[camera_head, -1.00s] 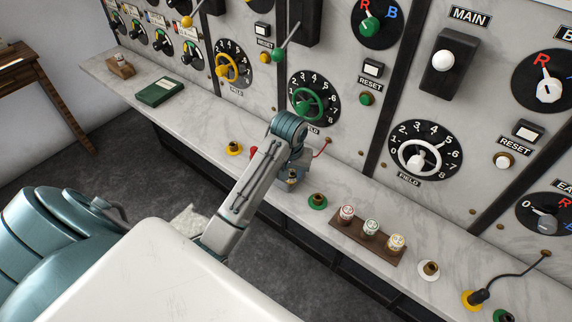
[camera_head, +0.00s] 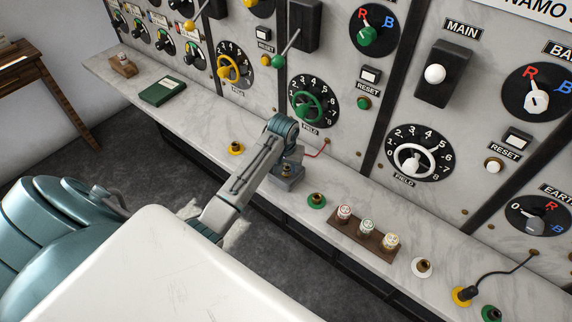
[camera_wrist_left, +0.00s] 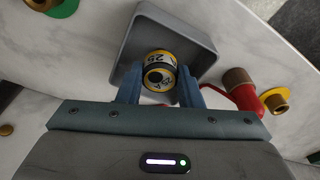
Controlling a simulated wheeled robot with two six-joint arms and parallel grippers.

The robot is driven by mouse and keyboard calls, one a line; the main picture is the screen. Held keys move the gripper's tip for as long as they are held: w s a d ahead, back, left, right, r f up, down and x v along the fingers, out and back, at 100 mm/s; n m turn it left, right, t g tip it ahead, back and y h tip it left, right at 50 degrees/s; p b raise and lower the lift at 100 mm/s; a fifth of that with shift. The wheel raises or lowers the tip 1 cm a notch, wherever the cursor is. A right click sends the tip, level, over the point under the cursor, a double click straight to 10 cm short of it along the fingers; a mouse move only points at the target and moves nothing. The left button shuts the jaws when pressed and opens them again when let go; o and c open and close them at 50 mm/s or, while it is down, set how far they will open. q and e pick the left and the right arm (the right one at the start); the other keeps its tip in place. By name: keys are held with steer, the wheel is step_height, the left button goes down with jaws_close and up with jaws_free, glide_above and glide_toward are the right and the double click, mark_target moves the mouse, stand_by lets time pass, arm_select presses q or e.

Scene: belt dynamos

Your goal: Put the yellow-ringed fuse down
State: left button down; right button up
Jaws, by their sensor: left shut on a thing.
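The yellow-ringed fuse (camera_wrist_left: 160,72), marked 25, is between the fingers of my left gripper (camera_wrist_left: 158,88) in the left wrist view. The gripper is shut on it. The fuse shows against the inside of a small grey square tray (camera_wrist_left: 190,32); whether it touches the tray floor I cannot tell. In the head view my left gripper (camera_head: 288,168) is at the grey tray (camera_head: 287,184) on the marble shelf, and the fuse is hidden there. My right gripper is not in view.
A red plug (camera_wrist_left: 245,97) lies close beside the tray, next to a yellow-collared socket (camera_wrist_left: 275,100). A green-collared socket (camera_head: 316,200) and a wooden rack (camera_head: 377,244) with three fuses stand to the right. The upright panel (camera_head: 345,125) rises behind the shelf.

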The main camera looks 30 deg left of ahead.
arm_select(q)
steer(key=c, duration=1)
jaws_free()
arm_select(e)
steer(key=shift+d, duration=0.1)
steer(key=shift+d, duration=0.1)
arm_select(q)
steer(key=shift+r+b, duration=0.3)
steer(key=shift+r, duration=0.2)
steer(key=r, duration=0.3)
steer(key=s+r, duration=0.1)
steer(key=r, duration=0.3)
steer(key=s+r+b, duration=0.1)
steer(key=r, duration=0.3)
steer(key=shift+d+r, duration=0.1)
steer(key=shift+d, duration=0.2)
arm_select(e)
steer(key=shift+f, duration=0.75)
arm_select(q)
steer(key=shift+w, duration=0.1)
